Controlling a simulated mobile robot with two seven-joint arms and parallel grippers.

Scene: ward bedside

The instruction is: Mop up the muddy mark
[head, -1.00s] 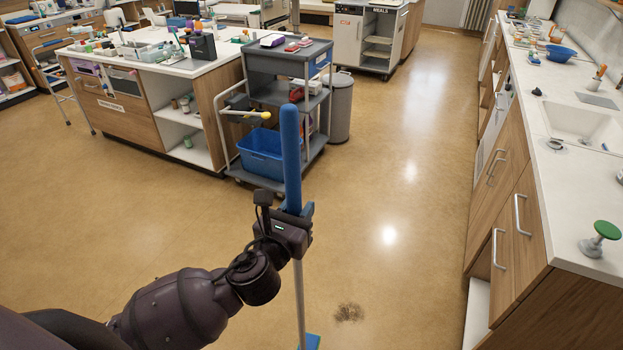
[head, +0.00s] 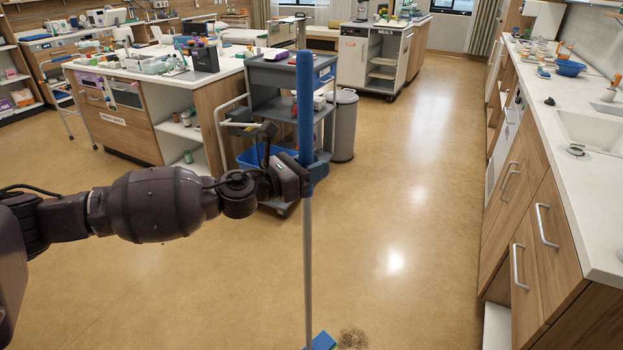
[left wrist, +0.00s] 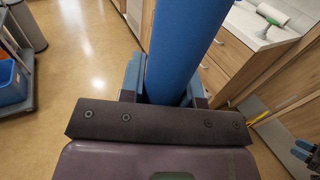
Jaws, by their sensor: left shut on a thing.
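The mop has a blue grip (head: 305,100), a thin grey pole (head: 308,260) and a blue head (head: 322,341) partly cut off at the bottom edge of the head view. My left gripper (head: 311,176) is shut on the mop's blue grip and holds it nearly upright. The blue grip also fills the middle of the left wrist view (left wrist: 185,50) between the fingers. The muddy mark (head: 352,339) is a dark brown smudge on the floor, just right of the mop head. I cannot tell whether the head touches the floor. My right gripper is not in the head view.
A grey cart (head: 270,75) with a blue bin (head: 255,158) stands beyond the mop, beside a grey waste bin (head: 344,125). A wooden counter with drawers (head: 540,215) lines the right side. An island cabinet (head: 130,125) stands left. The floor between is open.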

